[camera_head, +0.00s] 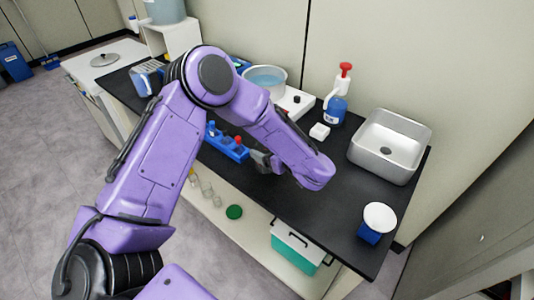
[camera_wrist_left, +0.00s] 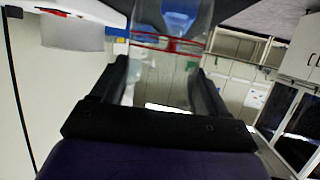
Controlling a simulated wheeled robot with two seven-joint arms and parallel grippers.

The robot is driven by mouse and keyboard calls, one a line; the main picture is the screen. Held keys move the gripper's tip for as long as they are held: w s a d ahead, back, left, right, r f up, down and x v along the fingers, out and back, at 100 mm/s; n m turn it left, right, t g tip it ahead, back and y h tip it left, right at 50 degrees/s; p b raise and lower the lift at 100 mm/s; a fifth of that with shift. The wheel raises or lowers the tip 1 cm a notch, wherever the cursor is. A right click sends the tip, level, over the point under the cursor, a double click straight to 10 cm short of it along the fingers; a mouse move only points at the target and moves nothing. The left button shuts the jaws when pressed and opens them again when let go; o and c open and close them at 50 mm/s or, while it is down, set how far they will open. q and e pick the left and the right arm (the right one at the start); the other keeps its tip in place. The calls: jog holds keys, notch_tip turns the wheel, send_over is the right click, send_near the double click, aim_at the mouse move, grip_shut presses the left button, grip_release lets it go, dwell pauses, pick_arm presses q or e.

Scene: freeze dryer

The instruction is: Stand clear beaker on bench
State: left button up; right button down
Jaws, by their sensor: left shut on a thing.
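My left gripper (camera_wrist_left: 160,78) is shut on a clear beaker (camera_wrist_left: 168,42), which stands between its two dark fingers in the left wrist view. Red and blue show through or behind the clear wall. In the head view the purple left arm reaches over the black bench (camera_head: 335,195). Only a grey part of the left gripper (camera_head: 260,160) shows there, behind the forearm, and the beaker is hidden. I cannot tell whether the beaker touches the bench. My right gripper is in neither view.
A blue rack (camera_head: 228,147) with colored caps stands close to the gripper. A steel sink (camera_head: 391,143), wash bottle (camera_head: 336,106), white block (camera_head: 319,131) and basin (camera_head: 265,78) are behind. A white dish on a blue base (camera_head: 375,222) stands at right. Glassware (camera_head: 207,190) is on the shelf below.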

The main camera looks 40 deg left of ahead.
pick_arm(q)
notch_tip(320, 180, down, 3)
jog(key=shift+r, duration=0.15)
jog(key=o, duration=1.3)
jog(key=shift+r, duration=0.2)
jog(key=b+v, duration=0.2)
jog(key=v, duration=1)
jog(key=shift+d+f, duration=0.1)
jog(key=shift+f, duration=0.05)
